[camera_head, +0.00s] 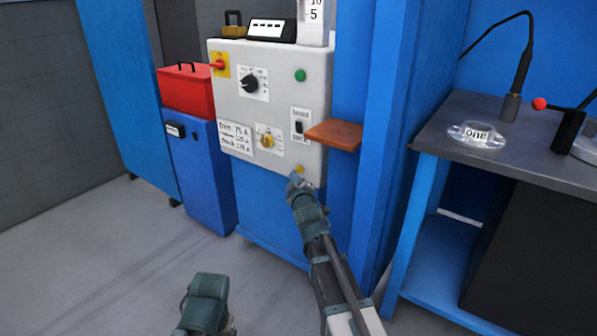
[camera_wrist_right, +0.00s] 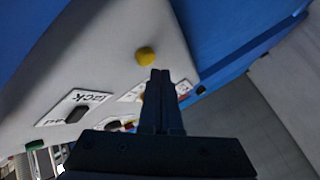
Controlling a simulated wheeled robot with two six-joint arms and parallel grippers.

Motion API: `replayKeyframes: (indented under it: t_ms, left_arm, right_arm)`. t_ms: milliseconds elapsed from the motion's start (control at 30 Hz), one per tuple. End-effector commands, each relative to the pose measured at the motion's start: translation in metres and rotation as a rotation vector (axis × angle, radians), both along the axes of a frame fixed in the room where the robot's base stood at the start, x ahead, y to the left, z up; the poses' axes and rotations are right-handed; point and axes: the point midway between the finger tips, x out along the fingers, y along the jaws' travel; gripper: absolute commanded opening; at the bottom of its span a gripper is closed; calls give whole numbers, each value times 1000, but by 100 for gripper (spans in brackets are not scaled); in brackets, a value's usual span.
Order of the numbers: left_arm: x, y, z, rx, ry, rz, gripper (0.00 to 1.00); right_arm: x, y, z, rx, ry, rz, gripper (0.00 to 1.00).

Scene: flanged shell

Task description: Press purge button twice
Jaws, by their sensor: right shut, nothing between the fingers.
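A small yellow button (camera_head: 300,168) sits low on the front of the light grey control box (camera_head: 285,100), near its bottom edge. I take it for the purge button; its label cannot be read. My right gripper (camera_head: 296,178) is shut and empty, just below and in front of this button in the head view. In the right wrist view, the shut fingertips (camera_wrist_right: 160,74) point at the panel, close beside the yellow button (camera_wrist_right: 146,56). I cannot tell whether they touch the panel; the button's face shows uncovered there. Only a teal part of my left arm shows at the bottom.
The panel also carries a green button (camera_head: 300,75), a black dial (camera_head: 249,84), a yellow dial (camera_head: 266,141) and a red switch (camera_head: 218,64). An orange-brown shelf (camera_head: 335,135) juts out right of the panel. A dark-topped bench (camera_head: 455,125) stands at the right.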

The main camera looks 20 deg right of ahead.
Motion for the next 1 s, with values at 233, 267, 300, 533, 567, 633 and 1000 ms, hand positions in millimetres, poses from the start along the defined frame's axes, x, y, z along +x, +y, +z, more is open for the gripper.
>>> replayKeyframes:
  t_ms: [233,267,300,533,567,633,1000]
  left_arm:
    - [0,0,0,0,0,0,83]
    - [0,0,0,0,0,0,83]
    - [0,0,0,0,0,0,83]
    - [0,0,0,0,0,0,83]
    - [0,0,0,0,0,0,83]
    - [0,0,0,0,0,0,83]
    - [0,0,0,0,0,0,83]
  right_arm:
    - [-1,1,0,0,0,0,0]
    - [-1,1,0,0,0,0,0]
    - [-1,1,0,0,0,0,0]
    - [-8,9,0,-2,2,1,0]
    - [-10,11,0,-2,2,1,0]
    - [-14,16,0,-3,2,2,0]
    - [-31,39,0,0,1,1,0]
